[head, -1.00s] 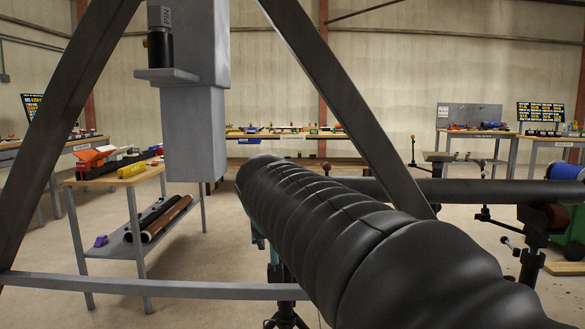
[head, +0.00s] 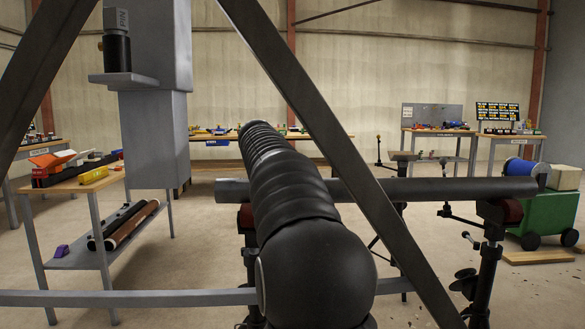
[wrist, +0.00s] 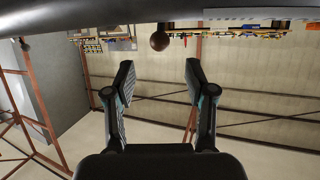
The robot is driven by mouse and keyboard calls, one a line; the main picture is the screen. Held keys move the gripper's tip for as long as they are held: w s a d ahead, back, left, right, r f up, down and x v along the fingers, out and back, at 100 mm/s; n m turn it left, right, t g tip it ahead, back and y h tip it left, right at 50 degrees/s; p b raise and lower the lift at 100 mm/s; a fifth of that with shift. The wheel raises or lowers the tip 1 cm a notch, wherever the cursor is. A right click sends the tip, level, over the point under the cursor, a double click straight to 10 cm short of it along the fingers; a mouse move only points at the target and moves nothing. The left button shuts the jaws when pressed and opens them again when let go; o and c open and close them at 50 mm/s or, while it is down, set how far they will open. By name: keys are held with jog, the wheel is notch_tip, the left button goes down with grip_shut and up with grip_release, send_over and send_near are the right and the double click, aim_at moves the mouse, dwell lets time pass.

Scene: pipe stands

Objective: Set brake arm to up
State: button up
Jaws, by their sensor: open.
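In the wrist view, which is upside down, my gripper (wrist: 159,80) is open and empty, its two dark fingers spread wide. A dark brown ball knob (wrist: 159,41) shows beyond the fingertips and in line with the gap between them, close to a dark pipe along the picture's top edge. It looks like the end of a lever, but its shaft is hidden. In the head view my arm hides my gripper and that knob. A pipe stand (head: 490,262) on the right has a thin lever with a dark end (head: 445,212). I cannot tell which lever is the brake arm.
A long dark pipe (head: 430,190) lies across the stands, partly behind my arm. A green cart (head: 550,217) with a blue drum stands at right. A table (head: 75,184) with trays and a lower shelf stands at left. Open floor lies between.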

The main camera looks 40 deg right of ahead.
jog(key=p+x, duration=0.1)
jog(key=x, duration=0.8)
jog(key=shift+p, duration=0.4)
grip_shut()
